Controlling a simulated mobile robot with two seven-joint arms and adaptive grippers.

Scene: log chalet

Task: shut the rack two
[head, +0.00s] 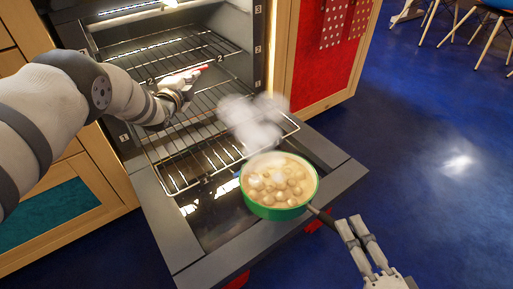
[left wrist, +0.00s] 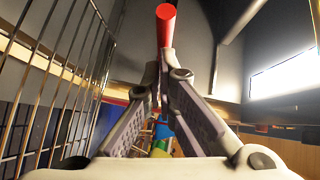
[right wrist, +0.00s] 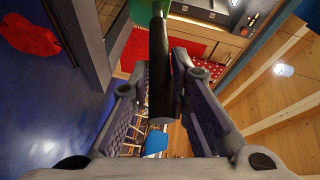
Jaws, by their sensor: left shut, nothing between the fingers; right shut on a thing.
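The oven's upper wire rack (head: 178,50) sits mostly inside the cavity, with small "2" marks at its front edge. A lower wire rack (head: 185,160) is pulled out over the lowered oven door (head: 340,178). My left gripper (head: 190,82) is shut and empty, just in front of the upper rack and above the lower one. A red rod end (left wrist: 166,25) shows just beyond its fingertips. My right gripper (head: 358,232) is shut on the black handle (right wrist: 160,75) of a green pan (head: 280,211), held above the door's front right part.
The pan holds pale round pieces, with steam (head: 250,122) above it partly hiding the lower rack. A red panel (head: 320,55) stands right of the oven and wooden drawers (head: 60,205) left. The blue floor (head: 430,130) at right is clear; chairs stand far off.

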